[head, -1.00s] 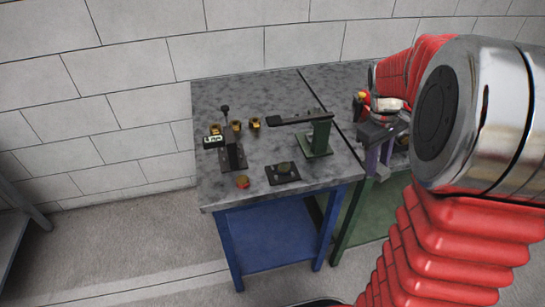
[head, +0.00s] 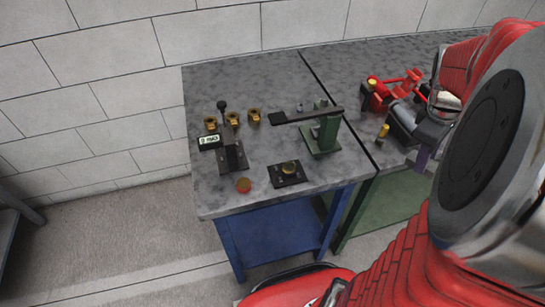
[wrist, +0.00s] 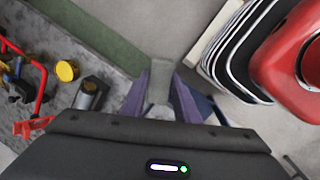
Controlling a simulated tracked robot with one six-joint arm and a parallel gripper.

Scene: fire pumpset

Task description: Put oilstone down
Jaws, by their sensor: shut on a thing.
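My gripper (wrist: 161,98) shows in the wrist view with its two purple fingers shut on a grey block, the oilstone (wrist: 160,78). The oilstone sticks out beyond the fingertips, over the edge of the workbench and the floor. In the head view my gripper (head: 424,158) is at the right, by the front edge of the right-hand bench (head: 345,70), partly hidden by my arm. The oilstone cannot be made out there.
A red frame (head: 395,90) and a yellow-topped piece (head: 383,131) stand near my gripper. Bare benchtop lies behind them.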

